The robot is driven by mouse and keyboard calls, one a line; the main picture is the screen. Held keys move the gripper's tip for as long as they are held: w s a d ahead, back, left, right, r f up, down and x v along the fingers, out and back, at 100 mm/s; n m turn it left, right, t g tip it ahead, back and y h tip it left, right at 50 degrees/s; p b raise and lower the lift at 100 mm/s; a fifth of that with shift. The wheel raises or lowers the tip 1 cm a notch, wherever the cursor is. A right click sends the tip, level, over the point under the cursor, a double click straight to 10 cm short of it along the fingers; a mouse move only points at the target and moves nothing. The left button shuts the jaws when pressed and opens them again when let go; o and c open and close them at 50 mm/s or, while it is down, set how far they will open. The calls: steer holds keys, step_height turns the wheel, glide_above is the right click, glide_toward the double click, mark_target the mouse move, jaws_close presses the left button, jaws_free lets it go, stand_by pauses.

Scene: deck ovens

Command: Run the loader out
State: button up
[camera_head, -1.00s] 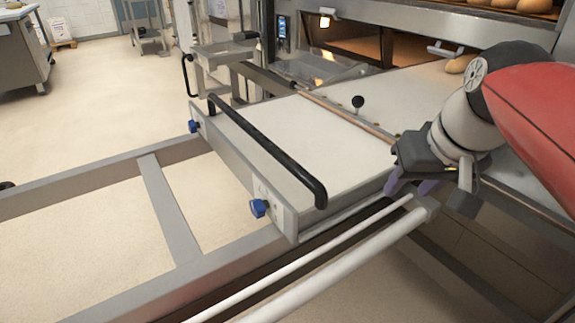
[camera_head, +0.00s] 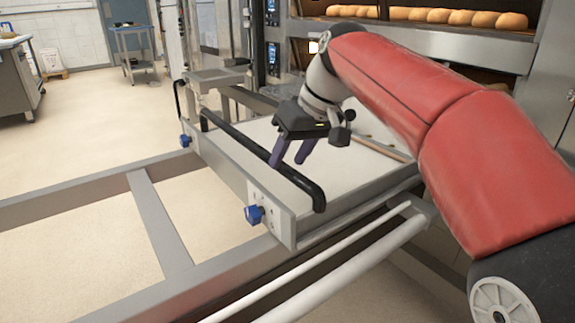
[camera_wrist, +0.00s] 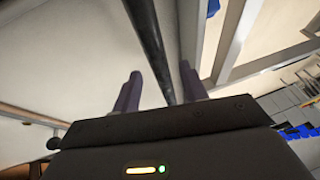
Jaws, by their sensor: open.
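The loader has a flat white bed and a grey front panel (camera_head: 236,192), and sits on a grey rail frame (camera_head: 152,212). A long black handle (camera_head: 222,125) runs along the front panel. My gripper (camera_head: 289,160) is open, pointing down just above or at the handle toward its near end. In the wrist view the handle (camera_wrist: 150,40) passes between the two purple fingers of my gripper (camera_wrist: 158,78). I cannot tell how far down the fingers reach around it.
Blue knobs (camera_head: 255,214) sit at the panel's ends. The oven, with bread loaves (camera_head: 440,15) on its upper deck, stands behind the loader. Pale side rails (camera_head: 345,262) run along the near side. The frame's left part is empty, with open floor beyond.

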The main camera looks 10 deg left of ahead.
steer(key=shift+x, duration=0.9)
jaws_close()
